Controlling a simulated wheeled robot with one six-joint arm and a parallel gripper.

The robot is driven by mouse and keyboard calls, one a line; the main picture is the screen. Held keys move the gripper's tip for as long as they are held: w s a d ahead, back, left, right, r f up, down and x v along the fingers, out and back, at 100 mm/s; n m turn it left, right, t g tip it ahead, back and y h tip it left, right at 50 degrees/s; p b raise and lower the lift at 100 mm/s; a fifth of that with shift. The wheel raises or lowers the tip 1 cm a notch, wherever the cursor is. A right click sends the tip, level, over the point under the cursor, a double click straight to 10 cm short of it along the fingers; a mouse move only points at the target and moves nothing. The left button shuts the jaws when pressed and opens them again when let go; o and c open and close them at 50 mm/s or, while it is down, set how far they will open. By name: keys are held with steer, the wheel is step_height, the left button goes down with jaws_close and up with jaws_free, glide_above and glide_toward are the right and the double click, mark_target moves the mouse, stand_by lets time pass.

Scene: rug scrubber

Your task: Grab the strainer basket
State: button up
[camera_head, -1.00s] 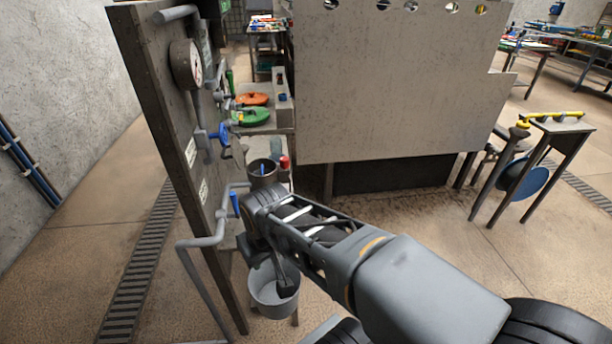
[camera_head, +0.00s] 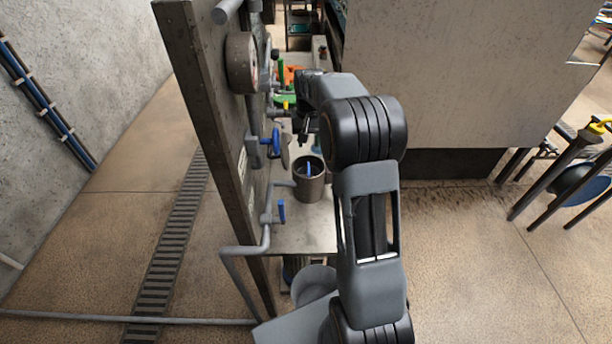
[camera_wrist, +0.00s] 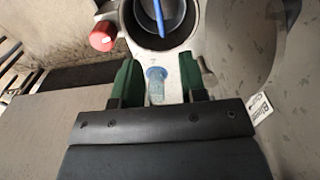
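A grey cylindrical pot (camera_head: 309,184) stands on the bench shelf by the panel. A blue handle (camera_head: 308,170) shows inside it. The strainer basket seems to be the vessel with this handle, but its body is mostly hidden in the pot. In the wrist view the blue handle (camera_wrist: 158,16) crosses the pot's mouth at the top edge. My gripper (camera_wrist: 158,62) is open, its two green fingers apart and short of the pot. In the head view my gripper (camera_head: 303,132) is above and beyond the pot. A small clear bluish item shows between the fingers, apparently below them.
A red knob or cap (camera_wrist: 103,36) is beside the pot in the wrist view. The panel (camera_head: 215,130) with a gauge (camera_head: 241,63), pipes and blue valve levers (camera_head: 281,211) stands close on the left. A grey bucket (camera_head: 313,283) is under the shelf. A large pale panel stands right.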

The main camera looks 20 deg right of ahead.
steer(key=f, duration=0.6)
steer(key=shift+d+f, duration=0.2)
steer(key=shift+s+a+f, duration=0.1)
steer(key=shift+a+f, duration=0.05)
steer(key=shift+f, duration=1.25)
steer(key=shift+a+f, duration=0.1)
steer(key=shift+f, duration=1.3)
steer(key=shift+c, duration=0.3)
jaws_close()
